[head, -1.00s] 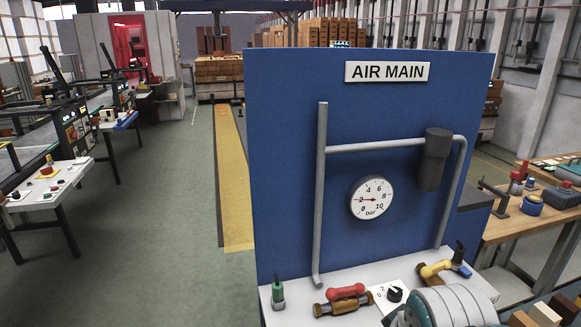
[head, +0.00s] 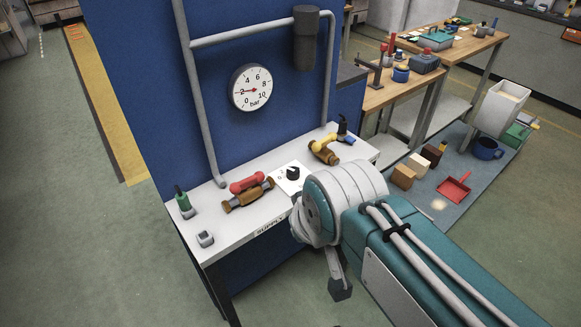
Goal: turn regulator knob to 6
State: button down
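The regulator knob (head: 292,173) is a small black knob on a white scale plate (head: 284,184) on the bench. Part of the scale is hidden by my arm, and the knob's setting is too small to read. The round gauge (head: 250,88) marked bar hangs on the blue panel, its red needle pointing left at about 2. My arm reaches in from the lower right, just in front of the knob. A dark block-like tip (head: 341,290) of my gripper hangs below the arm, off the bench's front edge. The rest of the gripper is hidden, so its opening does not show.
On the white bench (head: 222,222) stand a red-handled valve (head: 247,188) left of the knob and a yellow-handled valve (head: 324,148) right of it. A green-topped item (head: 184,203) and a small grey block (head: 205,239) are at the left. Grey pipes (head: 197,110) run up the panel.

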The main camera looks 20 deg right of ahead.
aim_at(292, 172)
jog(key=i+l+u, duration=0.1)
jog(key=l, duration=0.2)
jog(key=i+l+u, duration=0.25)
jog(key=l, duration=0.35)
jog(key=i+l+u, duration=0.15)
jog(key=l, duration=0.2)
